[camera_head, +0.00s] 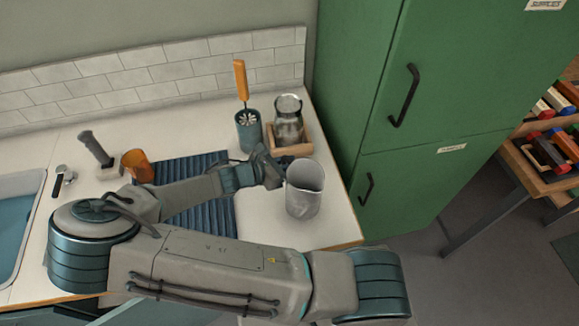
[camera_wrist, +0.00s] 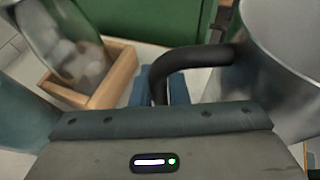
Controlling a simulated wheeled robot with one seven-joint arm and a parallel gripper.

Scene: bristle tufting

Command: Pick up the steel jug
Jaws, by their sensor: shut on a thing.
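The steel jug (camera_head: 305,191) is upright near the right end of the counter in the head view, its open top facing up. In the wrist view the jug's grey wall (camera_wrist: 287,70) fills the right side, and its dark curved handle (camera_wrist: 195,58) reaches left from it. My gripper (camera_head: 281,168) is at the jug's left side, shut on the handle. The blue finger pads (camera_wrist: 170,88) show around the handle's lower part in the wrist view. I cannot tell whether the jug's base touches the counter.
A glass jar (camera_head: 288,118) stands in a wooden tray (camera_head: 293,152) just behind the jug. A teal cup (camera_head: 248,132) with an orange-handled brush is left of it. A blue ribbed mat (camera_head: 205,212) lies under my arm. A green cabinet (camera_head: 455,80) stands close on the right.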

